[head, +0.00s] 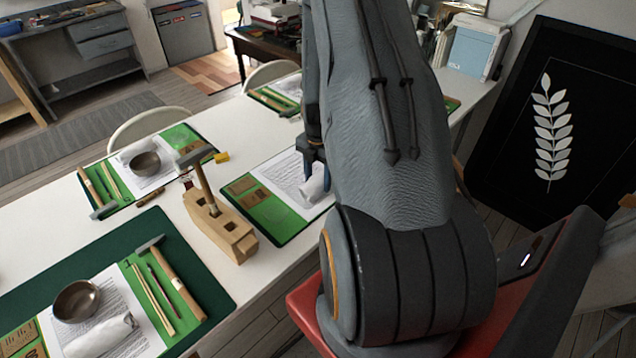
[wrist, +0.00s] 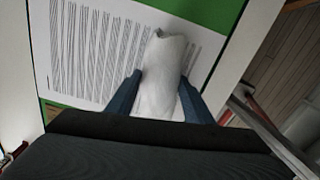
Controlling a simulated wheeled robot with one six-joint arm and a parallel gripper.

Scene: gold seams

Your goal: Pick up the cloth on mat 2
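The cloth is a white rolled bundle lying on a printed sheet on the green mat (head: 277,220) to the right of the wooden block. In the head view the cloth (head: 315,183) is partly hidden by my arm. In the wrist view the cloth (wrist: 163,78) lies lengthwise between the two blue fingers of my gripper (wrist: 161,82). The fingers sit close along both its sides; I cannot tell whether they press on it. In the head view my gripper (head: 314,160) points down at the cloth. No mat number is legible.
A wooden block (head: 218,225) with a hammer (head: 196,172) standing in it is left of this mat. A nearer mat (head: 205,275) holds a bowl (head: 76,301), tools and another white roll (head: 100,335). Another mat with a bowl (head: 145,164) lies farther left.

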